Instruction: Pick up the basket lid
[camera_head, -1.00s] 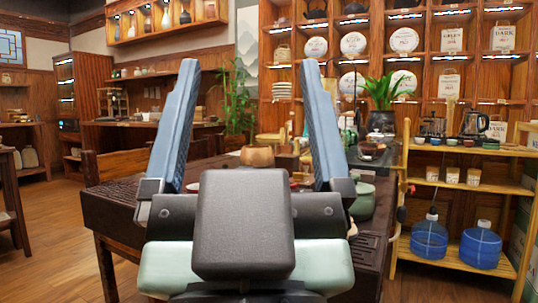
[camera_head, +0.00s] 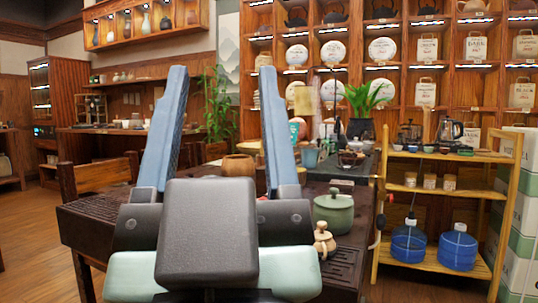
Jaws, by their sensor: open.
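My gripper (camera_head: 222,72) is in front of the camera with its two blue-grey fingers pointing up and spread wide. Nothing shows between the fingers except the room behind. No basket lid can be clearly made out. A green lidded pot (camera_head: 333,212) stands on the dark tea table (camera_head: 95,215), just right of the gripper. A small pale wooden gourd-shaped piece (camera_head: 324,243) is in front of that pot, partly beside my gripper. A brown round vessel (camera_head: 238,166) stands farther back, seen between the fingers. My gripper hides much of the table's middle.
A potted plant (camera_head: 362,103) and cups stand at the table's back right. A light wooden rack (camera_head: 440,205) to the right holds kettles, jars and two blue water bottles. A chair (camera_head: 100,175) is at the table's left. Tall shelves fill the back wall. Open floor lies at left.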

